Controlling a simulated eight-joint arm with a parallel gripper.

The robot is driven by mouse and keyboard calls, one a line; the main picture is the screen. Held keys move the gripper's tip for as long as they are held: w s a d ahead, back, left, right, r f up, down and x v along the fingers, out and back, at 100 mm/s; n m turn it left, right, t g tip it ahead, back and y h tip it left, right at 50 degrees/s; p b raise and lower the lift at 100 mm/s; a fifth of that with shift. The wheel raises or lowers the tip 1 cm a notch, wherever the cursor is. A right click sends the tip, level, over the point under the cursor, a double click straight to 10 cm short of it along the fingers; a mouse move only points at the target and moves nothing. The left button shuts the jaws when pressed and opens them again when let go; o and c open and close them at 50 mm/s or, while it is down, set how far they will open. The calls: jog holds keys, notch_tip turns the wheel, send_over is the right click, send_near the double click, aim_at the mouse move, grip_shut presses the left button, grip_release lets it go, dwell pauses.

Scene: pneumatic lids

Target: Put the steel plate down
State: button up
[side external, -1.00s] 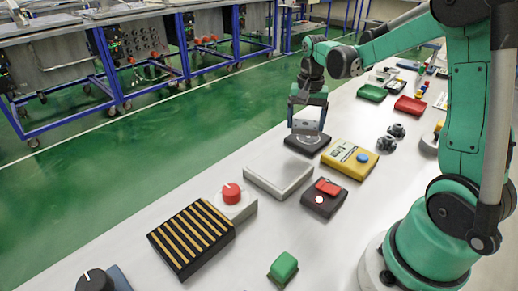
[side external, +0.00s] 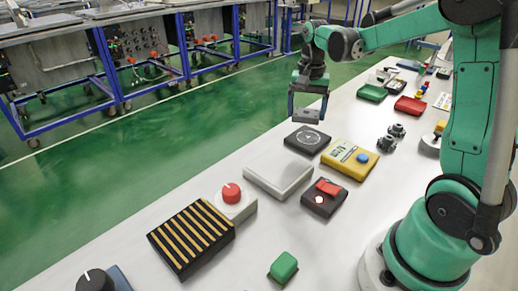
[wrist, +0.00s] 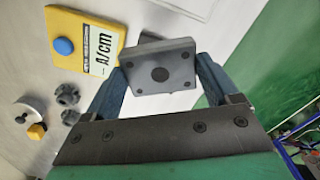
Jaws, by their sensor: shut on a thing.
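In the side view my gripper (side external: 308,108) holds the plate (side external: 306,117) in the air, above and slightly behind a black square pad (side external: 307,139) with a ring mark. There is a visible gap between the plate and the pad. The pad is bare on top.
A pale flat slab (side external: 278,177) lies in front of the black pad. A yellow box (side external: 349,160) with a blue button and a black box with a red switch (side external: 324,197) lie to the right. Dark gears (side external: 391,138) are further right. Green floor lies beyond the table's left edge.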

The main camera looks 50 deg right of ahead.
aim_at(308, 138)
jog(key=w+d+r+m, duration=0.2)
jog(key=d+r+m, duration=0.4)
jog(key=r, duration=0.5)
notch_tip(308, 138, down, 20)
jog(key=shift+s+a+r, duration=0.1)
jog(key=shift+a+r, duration=0.05)
jog(key=o, duration=1.5)
notch_tip(308, 138, up, 12)
jog(key=f, duration=0.1)
jog(key=shift+s+a+r+n+t, duration=0.1)
jog(key=shift+s+a+n+t, duration=1.15)
jog(key=shift+a+n, duration=2.05)
jog(key=shift+s+a+r+n+t, duration=0.15)
jog(key=shift+s+a+n+t, duration=1.05)
jog(key=shift+a+n, duration=2.1)
jog(key=shift+s+a+r+n+t, duration=0.1)
jog(key=shift+s+a+n+t, duration=1.15)
jog(key=shift+a+n, duration=2)
